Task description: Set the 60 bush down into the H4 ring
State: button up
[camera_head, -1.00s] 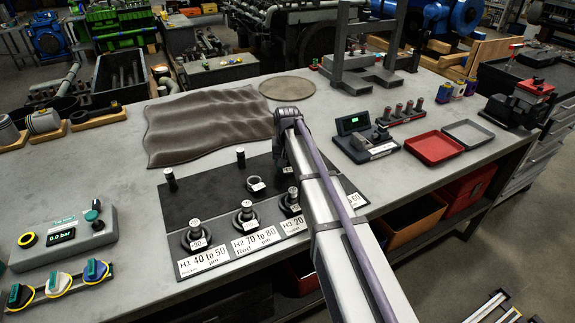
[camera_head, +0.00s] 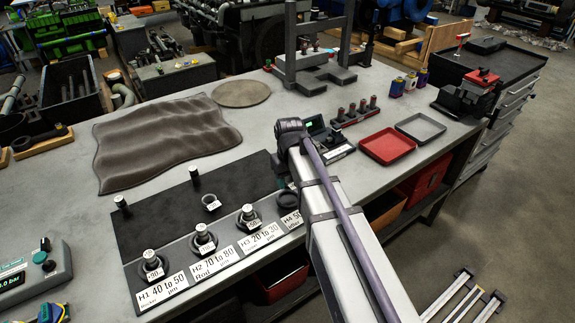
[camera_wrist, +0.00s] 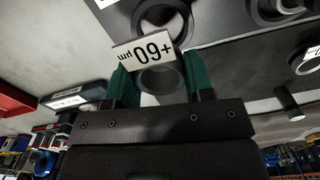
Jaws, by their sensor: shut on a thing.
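The 60 bush (camera_wrist: 160,79) is a dark ring with a white "+60 µm" tag, seen upside down in the wrist view. My gripper (camera_wrist: 158,84) is shut on it, with a green finger on each side. A dark ring (camera_wrist: 178,32) lies just beyond the bush, partly covered by the tag; I cannot tell whether the bush touches it. In the head view the H4 label (camera_head: 291,219) shows at the right end of the station row.
H1 (camera_head: 152,266), H2 (camera_head: 203,241) and H3 (camera_head: 249,217) stations hold tagged pieces beside my arm. A loose tagged ring (camera_head: 211,203) and two pegs (camera_head: 122,205) (camera_head: 195,176) stand on the dark mat. A red tray (camera_head: 387,146) lies to the right.

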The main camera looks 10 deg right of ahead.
aim_at(289, 202)
jog(key=shift+s+d, duration=0.1)
jog(key=shift+s, duration=0.05)
jog(key=shift+a+f, duration=0.15)
jog(key=shift+a, duration=0.1)
jog(key=shift+f+b, duration=0.25)
jog(key=shift+b, duration=0.15)
notch_tip(289, 202, down, 5)
jog(key=b, duration=0.5)
jog(key=shift+f, duration=0.1)
jog(key=shift+s, duration=0.2)
